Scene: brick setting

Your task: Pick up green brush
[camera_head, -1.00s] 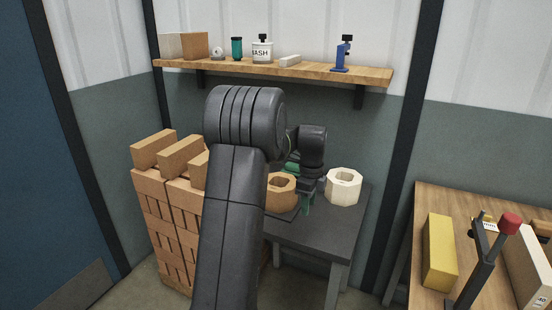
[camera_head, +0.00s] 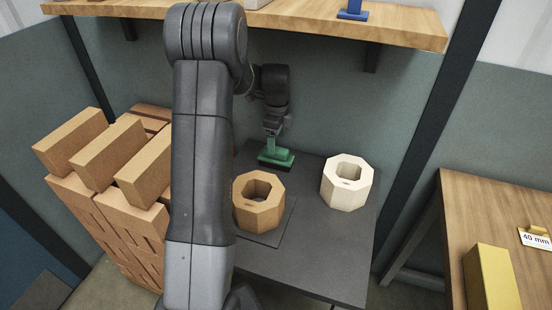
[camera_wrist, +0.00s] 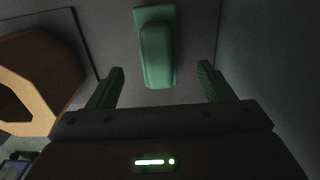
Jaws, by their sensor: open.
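The green brush (camera_head: 277,159) lies on the dark table (camera_head: 300,262) near its back edge, against the wall side. My gripper (camera_head: 273,145) is open just above the brush in the head view, pointing down. In the wrist view the brush (camera_wrist: 157,48) lies ahead of and between the two green fingers, with a gap on each side. My gripper (camera_wrist: 160,70) holds nothing.
A tan octagonal block (camera_head: 258,215) with a hole stands in front of the brush, on a thin dark plate. A pale octagonal block (camera_head: 346,183) stands to the right. Stacked bricks (camera_head: 105,215) are at left. A wooden shelf (camera_head: 405,25) hangs above.

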